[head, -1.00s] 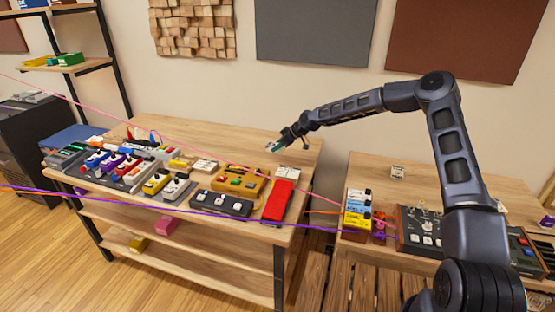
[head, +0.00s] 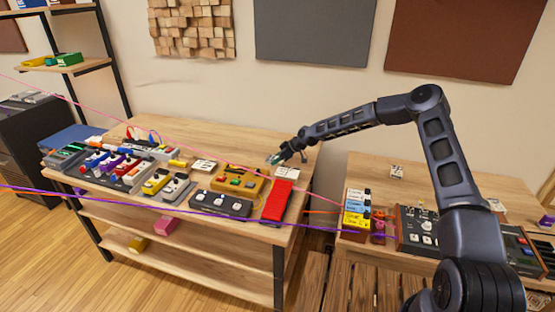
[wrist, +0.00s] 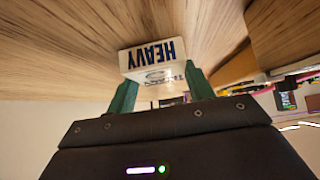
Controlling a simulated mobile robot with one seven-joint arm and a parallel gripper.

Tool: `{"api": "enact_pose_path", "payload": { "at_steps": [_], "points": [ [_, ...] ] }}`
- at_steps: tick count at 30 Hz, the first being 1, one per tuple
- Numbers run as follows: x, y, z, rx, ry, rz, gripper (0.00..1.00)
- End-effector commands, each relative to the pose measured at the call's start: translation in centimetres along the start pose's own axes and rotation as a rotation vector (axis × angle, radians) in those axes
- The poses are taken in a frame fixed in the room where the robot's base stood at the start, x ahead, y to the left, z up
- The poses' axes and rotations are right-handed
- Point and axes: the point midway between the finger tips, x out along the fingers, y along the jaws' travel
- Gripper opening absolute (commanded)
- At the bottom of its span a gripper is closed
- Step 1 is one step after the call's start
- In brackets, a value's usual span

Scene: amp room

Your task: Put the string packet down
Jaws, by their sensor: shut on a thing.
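The string packet (wrist: 153,57) is a white box with dark blue "HEAVY" lettering. In the wrist view it sits upside down between the green fingertips of my gripper (wrist: 160,92), which is shut on it. Wooden tabletop fills the view behind it; I cannot tell whether the packet touches the wood. In the head view my gripper (head: 274,158) is over the back right part of the wooden table (head: 235,145); the held packet is too small there to make out clearly.
A white packet (head: 287,172) lies behind a red pedal (head: 277,202). Another white packet (head: 203,166) lies farther left. A yellow pedal (head: 237,184) and several other pedals crowd the front and left. Bare wood runs along the table's back. Pink and purple strings (head: 200,211) cross the view.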

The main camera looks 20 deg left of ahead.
Motion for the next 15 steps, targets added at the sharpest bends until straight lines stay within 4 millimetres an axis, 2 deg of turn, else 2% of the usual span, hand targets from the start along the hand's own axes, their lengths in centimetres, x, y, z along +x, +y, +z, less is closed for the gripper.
{"api": "enact_pose_path", "payload": {
  "at_steps": [2,3,6,15],
  "points": [
    [0.13,0.01,0.14,0.000,0.000,0.000,0.29],
    [0.14,0.02,0.15,0.000,0.000,0.000,0.56],
    [0.12,0.02,0.15,0.000,0.000,0.000,0.74],
    [0.04,0.02,0.06,0.000,0.000,0.000,0.74]
  ]
}}
